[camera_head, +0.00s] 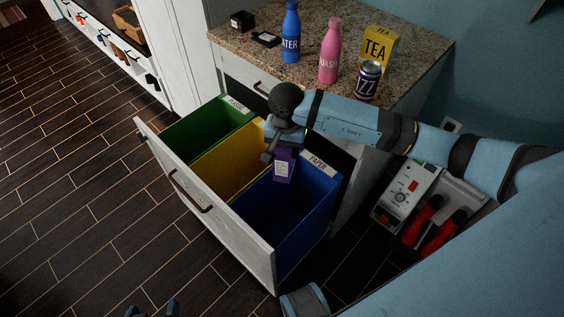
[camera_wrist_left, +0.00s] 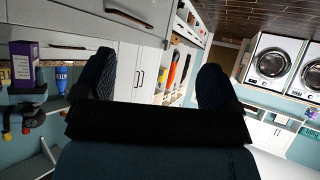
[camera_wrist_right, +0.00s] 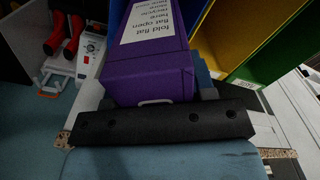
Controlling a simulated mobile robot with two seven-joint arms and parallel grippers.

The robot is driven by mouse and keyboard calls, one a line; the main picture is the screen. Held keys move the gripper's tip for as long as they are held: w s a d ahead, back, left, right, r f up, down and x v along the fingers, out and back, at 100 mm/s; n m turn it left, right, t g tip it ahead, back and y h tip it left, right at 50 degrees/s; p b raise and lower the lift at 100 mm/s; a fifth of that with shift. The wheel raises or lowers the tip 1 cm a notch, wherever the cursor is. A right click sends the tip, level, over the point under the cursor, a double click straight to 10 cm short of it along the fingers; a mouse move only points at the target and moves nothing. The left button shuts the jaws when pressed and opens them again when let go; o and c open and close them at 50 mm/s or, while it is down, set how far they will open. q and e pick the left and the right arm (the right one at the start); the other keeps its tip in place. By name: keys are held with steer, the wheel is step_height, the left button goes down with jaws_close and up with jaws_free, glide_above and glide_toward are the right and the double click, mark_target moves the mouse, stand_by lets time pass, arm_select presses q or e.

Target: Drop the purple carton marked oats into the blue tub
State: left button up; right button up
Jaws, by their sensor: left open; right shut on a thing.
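The purple carton (camera_head: 284,168) hangs in my right gripper (camera_head: 280,148), above the upper left part of the blue tub (camera_head: 308,206). My right gripper is shut on it. In the right wrist view the carton (camera_wrist_right: 152,82) fills the middle and shows a white label about folding flat; I cannot read the word oats. The blue tub (camera_wrist_right: 226,28) is behind it there. The carton (camera_wrist_left: 25,65) also shows in the left wrist view. My left gripper (camera_head: 152,311) is open and empty at the bottom edge of the head view, away from the tubs.
The pulled-out drawer (camera_head: 205,213) also holds a yellow tub (camera_head: 226,165) and a green tub (camera_head: 205,130). Bottles (camera_head: 330,52), a tea box (camera_head: 380,47) and a can (camera_head: 368,82) stand on the counter (camera_head: 300,75). A toolbox (camera_head: 408,195) sits right of the drawer.

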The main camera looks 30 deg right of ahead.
steer(key=shift+d, duration=0.55)
steer(key=shift+d+b, duration=0.2)
steer(key=shift+b, duration=0.1)
steer(key=shift+f, duration=0.35)
step_height(320, 180, down, 4)
steer(key=shift+a+r+b, duration=0.15)
steer(key=shift+b, duration=0.9)
steer(key=shift+f, duration=0.4)
arm_select(q)
steer(key=shift+w+d+f, duration=0.25)
steer(key=shift+d+f, duration=0.25)
steer(key=shift+f, duration=0.25)
arm_select(e)
steer(key=shift+w, duration=0.1)
steer(key=o, duration=0.9)
arm_select(q)
steer(key=shift+s+f, duration=0.1)
steer(key=shift+f, duration=0.1)
arm_select(e)
steer(key=shift+o, duration=0.4)
